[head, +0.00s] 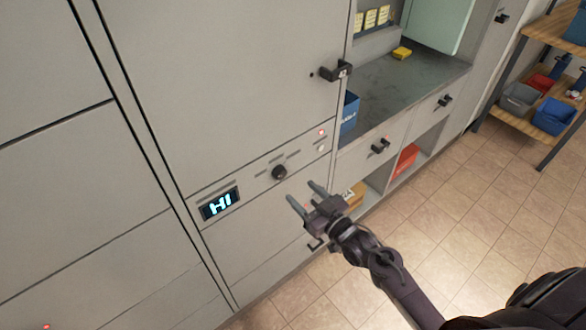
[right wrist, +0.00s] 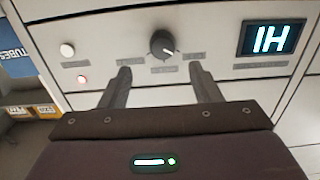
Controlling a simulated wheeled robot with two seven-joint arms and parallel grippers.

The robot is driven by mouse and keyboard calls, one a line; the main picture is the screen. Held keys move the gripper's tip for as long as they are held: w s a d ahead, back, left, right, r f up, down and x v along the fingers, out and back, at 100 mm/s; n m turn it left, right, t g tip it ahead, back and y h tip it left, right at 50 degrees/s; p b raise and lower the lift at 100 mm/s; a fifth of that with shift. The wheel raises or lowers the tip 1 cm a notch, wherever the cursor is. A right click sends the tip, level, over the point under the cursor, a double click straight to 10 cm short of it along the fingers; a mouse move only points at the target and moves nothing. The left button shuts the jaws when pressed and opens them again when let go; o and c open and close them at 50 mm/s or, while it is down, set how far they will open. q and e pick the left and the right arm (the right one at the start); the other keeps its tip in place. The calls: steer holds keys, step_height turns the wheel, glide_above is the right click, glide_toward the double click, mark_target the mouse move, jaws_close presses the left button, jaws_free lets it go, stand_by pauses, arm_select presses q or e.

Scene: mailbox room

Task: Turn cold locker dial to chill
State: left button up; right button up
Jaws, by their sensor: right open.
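The cold locker dial (head: 279,172) is a round black knob on the grey locker's control strip. A lit display (head: 220,203) reading "HI" sits to its left in the head view. My right gripper (head: 302,195) is open and empty, below and a little right of the dial, apart from it. In the right wrist view the dial (right wrist: 163,44) stands beyond the two fingertips (right wrist: 160,72), between them, with its white pointer mark visible. Small labels surround the dial, too blurred to read. The display (right wrist: 269,38) appears upside down there. My left gripper is not in view.
A red light (head: 321,132) and a white button (head: 320,149) sit right of the dial. A black door handle (head: 335,71) juts out above. Drawers with black handles (head: 380,146) and a counter (head: 405,82) are at right. Tiled floor (head: 450,215) is open.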

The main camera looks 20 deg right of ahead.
mark_target(282, 175)
steer(key=p+x, duration=0.1)
steer(key=x, duration=0.6)
steer(key=shift+w+a, duration=0.1)
steer(key=shift+a, duration=0.15)
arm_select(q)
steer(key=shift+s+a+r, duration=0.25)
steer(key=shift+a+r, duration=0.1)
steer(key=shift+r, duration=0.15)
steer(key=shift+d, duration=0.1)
arm_select(e)
steer(key=shift+c, duration=0.6)
steer(key=c, duration=0.9)
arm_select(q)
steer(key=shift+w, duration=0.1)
arm_select(e)
steer(key=shift+o, duration=0.2)
